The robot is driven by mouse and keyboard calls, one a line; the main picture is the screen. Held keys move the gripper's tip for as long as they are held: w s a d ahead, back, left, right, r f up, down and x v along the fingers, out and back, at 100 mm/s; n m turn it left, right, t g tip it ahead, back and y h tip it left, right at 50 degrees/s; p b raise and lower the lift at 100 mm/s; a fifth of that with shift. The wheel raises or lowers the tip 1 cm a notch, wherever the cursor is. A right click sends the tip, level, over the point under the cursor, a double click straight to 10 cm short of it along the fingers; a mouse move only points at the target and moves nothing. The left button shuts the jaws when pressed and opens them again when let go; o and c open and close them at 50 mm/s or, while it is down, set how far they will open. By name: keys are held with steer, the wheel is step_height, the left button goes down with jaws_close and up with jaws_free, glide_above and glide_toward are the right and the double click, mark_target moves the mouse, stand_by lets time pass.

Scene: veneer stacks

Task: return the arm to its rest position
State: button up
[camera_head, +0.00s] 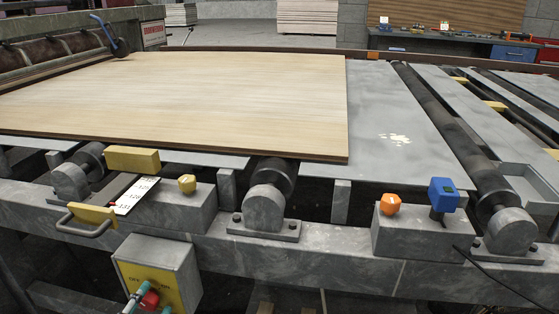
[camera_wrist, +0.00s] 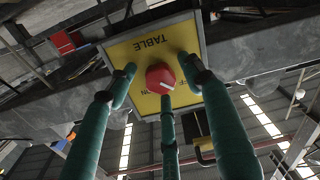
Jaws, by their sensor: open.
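My gripper (camera_wrist: 160,82) has three teal fingers, spread apart around a red knob (camera_wrist: 160,77) on a yellow panel (camera_wrist: 146,52) marked TABLE. The knob has a white mark and sits between the fingertips; I cannot tell whether any finger touches it. In the head view only the teal fingertips of my gripper (camera_head: 146,296) show at the bottom edge, close around the red knob (camera_head: 150,300) on the front of a grey control box (camera_head: 180,258). The rest of my arm is out of the head view.
The control box hangs below the grey machine frame (camera_head: 330,252). A metal handle (camera_head: 83,226) sticks out to its upper left. A large veneer sheet (camera_head: 200,95) lies on the table above. Orange (camera_head: 390,204) and blue (camera_head: 443,194) controls stand on the frame at right.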

steer(key=shift+s+a, duration=0.15)
steer(key=shift+s, duration=0.55)
